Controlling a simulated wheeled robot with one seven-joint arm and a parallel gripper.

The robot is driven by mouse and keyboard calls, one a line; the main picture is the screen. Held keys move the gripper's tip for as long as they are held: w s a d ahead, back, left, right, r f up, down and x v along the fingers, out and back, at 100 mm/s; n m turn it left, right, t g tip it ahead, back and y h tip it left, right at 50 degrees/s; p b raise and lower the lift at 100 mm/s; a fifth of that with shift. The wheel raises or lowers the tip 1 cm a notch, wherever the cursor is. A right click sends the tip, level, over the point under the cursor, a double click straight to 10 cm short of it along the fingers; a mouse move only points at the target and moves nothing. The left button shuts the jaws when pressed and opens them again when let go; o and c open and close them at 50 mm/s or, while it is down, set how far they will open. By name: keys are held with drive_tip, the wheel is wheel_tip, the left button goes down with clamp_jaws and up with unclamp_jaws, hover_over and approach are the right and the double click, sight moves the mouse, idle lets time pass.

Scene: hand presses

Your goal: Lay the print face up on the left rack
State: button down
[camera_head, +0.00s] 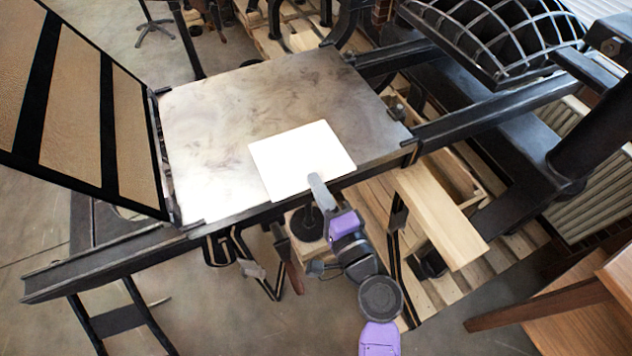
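A blank white sheet, the likely print (290,158), appears over the near edge of the grey metal press bed (225,120). I cannot tell whether it lies flat on the bed or is held just above it. Its visible face shows no marks. My gripper (318,188), grey and purple, is at the sheet's near edge and overlaps it in the picture. Whether its fingers are closed on the sheet is not clear. I cannot make out a left rack in this view.
A hinged frame with tan panels and black bars (75,105) stands raised at the bed's left. Black rails (480,112) and a curved ribbed press part (495,35) are at the upper right. A wooden table (575,310) is at the lower right. Floor shows at lower left.

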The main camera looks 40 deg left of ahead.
wheel_tip(320, 180, up, 3)
drive_tip(key=shift+p, duration=0.95)
drive_tip(key=shift+d, duration=0.1)
drive_tip(key=s+d+r+p, duration=0.2)
drive_tip(key=d+r, duration=0.1)
drive_tip(key=d, duration=0.3)
drive_tip(key=shift+s+d, duration=0.15)
drive_tip(key=shift+s, duration=0.2)
idle(1.5)
drive_tip(key=shift+w, duration=0.1)
